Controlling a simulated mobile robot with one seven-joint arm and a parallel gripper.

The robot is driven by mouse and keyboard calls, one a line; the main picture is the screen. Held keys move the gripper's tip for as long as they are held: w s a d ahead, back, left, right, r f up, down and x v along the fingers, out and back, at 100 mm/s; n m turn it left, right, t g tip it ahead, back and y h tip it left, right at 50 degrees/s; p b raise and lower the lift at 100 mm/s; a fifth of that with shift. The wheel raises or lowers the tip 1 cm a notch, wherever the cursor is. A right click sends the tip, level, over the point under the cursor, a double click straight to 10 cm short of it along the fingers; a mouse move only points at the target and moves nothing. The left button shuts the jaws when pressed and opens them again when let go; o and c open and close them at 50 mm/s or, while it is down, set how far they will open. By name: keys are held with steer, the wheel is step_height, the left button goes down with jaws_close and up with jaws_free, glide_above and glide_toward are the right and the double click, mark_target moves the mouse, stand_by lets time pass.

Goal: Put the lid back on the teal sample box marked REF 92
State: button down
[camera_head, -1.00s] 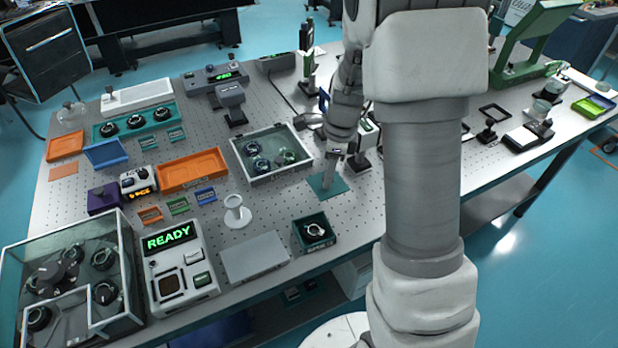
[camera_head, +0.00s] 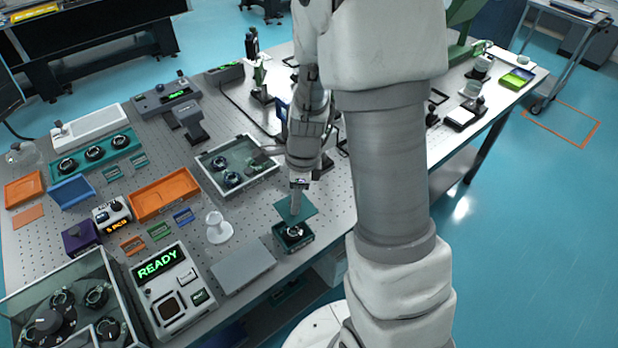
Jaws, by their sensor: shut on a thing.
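The teal sample box (camera_head: 293,240) stands open near the table's front edge, with a dark, shiny round part inside. Its marking is too small to read. My gripper (camera_head: 296,206) points down and is shut on the flat, square teal lid (camera_head: 309,210). In the picture the lid sits just above the box and overlaps its back rim. It looks held above the box, slightly toward the back. I cannot tell how large the gap is. My arm rises behind the lid, and the fingertips are small in this view.
A grey flat plate (camera_head: 243,266) lies left of the box, with a white stand (camera_head: 217,228) behind it. A glass-topped tray (camera_head: 237,163) with round parts is behind the lid. The READY device (camera_head: 170,290) is further left. The table edge runs close in front.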

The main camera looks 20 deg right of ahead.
steer(key=shift+s+a, duration=0.55)
steer(key=shift+a, duration=0.1)
step_height(320, 180, down, 5)
steer(key=b, duration=0.4)
steer(key=shift+r, duration=0.15)
steer(key=shift+f+b, duration=0.65)
steer(key=shift+f, duration=0.25)
steer(key=shift+f+p, duration=0.15)
steer(key=shift+p, duration=0.15)
stand_by(1.4)
steer(key=shift+c, duration=2.3)
jaws_free()
steer(key=shift+o, duration=0.2)
